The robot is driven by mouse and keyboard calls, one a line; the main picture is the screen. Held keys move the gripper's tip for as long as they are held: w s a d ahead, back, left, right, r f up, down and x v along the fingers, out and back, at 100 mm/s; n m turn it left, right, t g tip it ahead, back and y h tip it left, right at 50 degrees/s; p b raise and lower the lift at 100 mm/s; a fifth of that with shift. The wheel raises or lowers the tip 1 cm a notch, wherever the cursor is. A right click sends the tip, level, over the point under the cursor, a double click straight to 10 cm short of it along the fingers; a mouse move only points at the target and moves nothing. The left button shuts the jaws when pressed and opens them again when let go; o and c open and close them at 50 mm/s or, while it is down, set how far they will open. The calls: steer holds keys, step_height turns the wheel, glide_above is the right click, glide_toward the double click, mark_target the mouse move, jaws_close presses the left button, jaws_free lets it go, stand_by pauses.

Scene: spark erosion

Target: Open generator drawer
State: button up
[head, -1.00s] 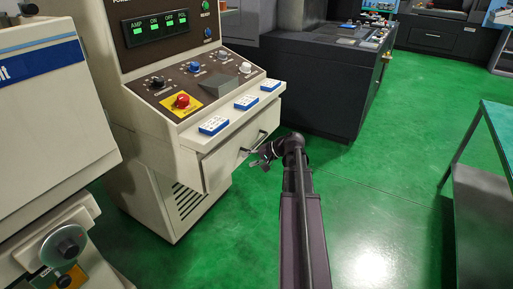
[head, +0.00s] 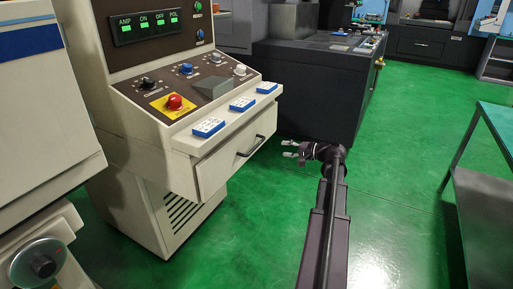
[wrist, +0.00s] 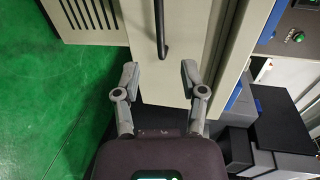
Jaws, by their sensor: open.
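The generator drawer (head: 222,163) has a pale front under the sloped control panel of the cream cabinet, and it looks shut. Its dark bar handle (head: 252,146) sits on the front; in the wrist view the handle (wrist: 160,28) runs up from the middle of the drawer front (wrist: 182,50). My gripper (head: 287,149) is to the right of the handle, with clear space between them, and its fingers point at the cabinet. In the wrist view my gripper (wrist: 160,76) is open and empty, its fingertips either side of the handle's line but short of it.
The control panel (head: 185,80) carries knobs, a red button and several blue-and-white blocks on its ledge. A dark machine (head: 310,90) stands behind my gripper. A table (head: 490,150) is at the right. Green floor (head: 400,200) is free between.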

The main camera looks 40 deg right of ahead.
mark_target(256, 146)
steer(key=b+x, duration=0.2)
steer(key=x, duration=1.1)
steer(key=shift+w+a+b, duration=0.15)
steer(key=shift+w+b, duration=0.25)
jaws_close()
